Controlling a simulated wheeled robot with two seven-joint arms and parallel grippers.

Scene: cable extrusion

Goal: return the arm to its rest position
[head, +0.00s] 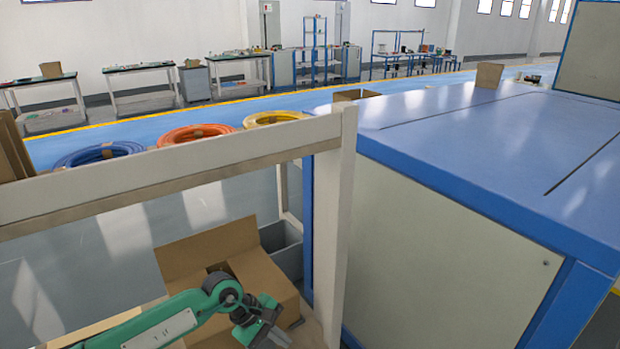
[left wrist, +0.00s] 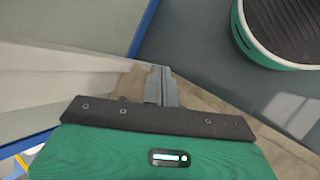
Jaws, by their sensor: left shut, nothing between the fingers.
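My left gripper (head: 272,336) is at the bottom of the head view, at the end of my green arm, in front of an open cardboard box (head: 222,248). Its grey fingers (left wrist: 161,86) are together and empty in the left wrist view, above a wooden surface. My right gripper is in neither view.
A pale frame post (head: 332,220) and crossbar (head: 150,172) stand close to my left arm. A large blue-topped machine (head: 480,130) fills the right side. Blue, orange (head: 195,134) and yellow cable coils lie behind the crossbar. A grey bin (head: 288,250) is behind the box.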

